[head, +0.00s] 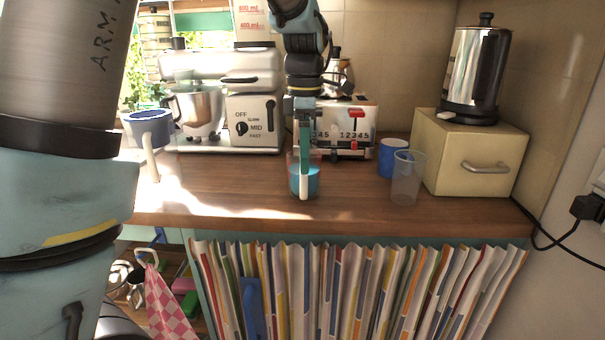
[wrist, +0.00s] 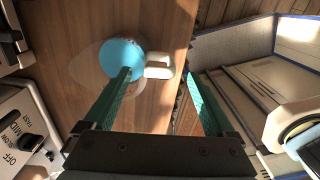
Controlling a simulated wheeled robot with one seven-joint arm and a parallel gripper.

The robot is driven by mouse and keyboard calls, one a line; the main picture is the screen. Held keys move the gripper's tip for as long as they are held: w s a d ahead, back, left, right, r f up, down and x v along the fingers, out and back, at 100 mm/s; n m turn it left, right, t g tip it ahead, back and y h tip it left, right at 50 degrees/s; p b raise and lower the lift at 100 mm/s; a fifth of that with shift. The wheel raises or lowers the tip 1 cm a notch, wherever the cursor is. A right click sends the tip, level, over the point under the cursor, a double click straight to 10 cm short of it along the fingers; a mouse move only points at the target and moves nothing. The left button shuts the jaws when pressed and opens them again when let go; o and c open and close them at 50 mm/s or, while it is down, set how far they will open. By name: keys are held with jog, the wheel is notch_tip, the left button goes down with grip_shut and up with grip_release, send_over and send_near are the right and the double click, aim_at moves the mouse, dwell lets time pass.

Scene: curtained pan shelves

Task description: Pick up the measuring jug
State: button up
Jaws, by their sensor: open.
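A clear measuring jug with blue in it (head: 312,187) stands on the wooden counter, near its front edge. Its white handle (head: 303,185) faces my body. The wrist view shows the blue (wrist: 121,60) inside a faint clear outline, with the white handle (wrist: 158,66) at its right. My gripper (head: 306,170) points down at the jug's near side. In the wrist view its green fingers (wrist: 158,74) are apart, one on each side of the handle. The left fingertip overlaps the blue in the picture. I cannot tell whether either finger touches the jug.
A clear cup (head: 407,178) and a blue cup (head: 388,158) stand to the right, before a cream bread box (head: 475,153) with a kettle (head: 477,75). A mixer (head: 235,95) and toaster (head: 345,128) stand behind. A striped curtain (head: 350,290) hangs below the counter edge.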

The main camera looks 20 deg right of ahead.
aim_at(304, 187)
notch_tip(304, 187, down, 3)
jog(key=shift+s+a+f+p, duration=0.1)
jog(key=shift+f+p, duration=0.95)
jog(key=shift+f, duration=1.6)
grip_shut()
